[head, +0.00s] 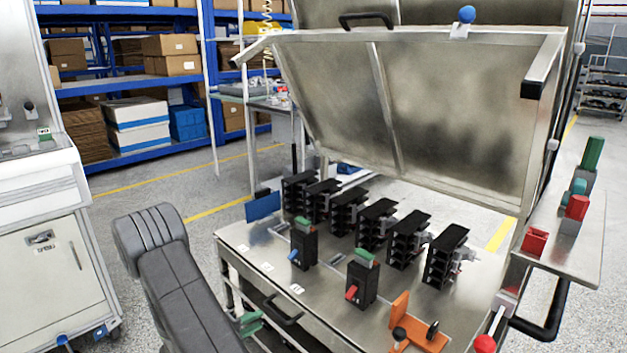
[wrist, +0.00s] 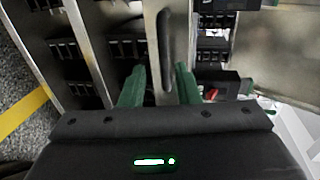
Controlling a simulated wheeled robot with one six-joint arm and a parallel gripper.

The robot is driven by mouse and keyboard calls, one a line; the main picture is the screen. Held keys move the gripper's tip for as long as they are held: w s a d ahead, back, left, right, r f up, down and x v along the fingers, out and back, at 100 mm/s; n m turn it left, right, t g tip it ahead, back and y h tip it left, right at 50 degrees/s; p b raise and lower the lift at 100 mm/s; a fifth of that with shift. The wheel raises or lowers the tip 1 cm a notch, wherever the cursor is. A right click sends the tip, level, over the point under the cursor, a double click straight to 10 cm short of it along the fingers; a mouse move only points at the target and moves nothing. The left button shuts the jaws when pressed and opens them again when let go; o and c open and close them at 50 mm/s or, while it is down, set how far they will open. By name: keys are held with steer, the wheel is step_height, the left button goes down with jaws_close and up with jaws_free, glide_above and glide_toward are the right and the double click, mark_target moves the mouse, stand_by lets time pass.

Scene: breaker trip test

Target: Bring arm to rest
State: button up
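My grey arm comes in at the lower left of the head view. My gripper (head: 250,323) is low beside the front edge of the steel test bench (head: 240,248), left of a black bar handle (head: 283,310) on its front. In the wrist view the green fingers of my gripper (wrist: 160,68) are spread apart with nothing held. The dark handle (wrist: 166,40) shows beyond and between the fingertips; I cannot tell how far away. Two black breakers stand on the bench: one with a blue lever (head: 303,245), one with a red lever (head: 362,280).
A framed cover (head: 450,110) stands tilted up over the bench. A row of several black modules (head: 376,222) stands behind the breakers. An orange bracket (head: 400,312) and a red button (head: 484,344) are at front right. A white cabinet (head: 40,240) stands left.

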mark_target(273, 310)
steer(key=b+x, duration=0.1)
steer(key=x, duration=0.6)
steer(key=shift+w+d, duration=0.15)
steer(key=shift+w, duration=0.05)
steer(key=shift+r, duration=0.1)
steer(key=shift+s+r, duration=0.1)
steer(key=shift+s, duration=0.05)
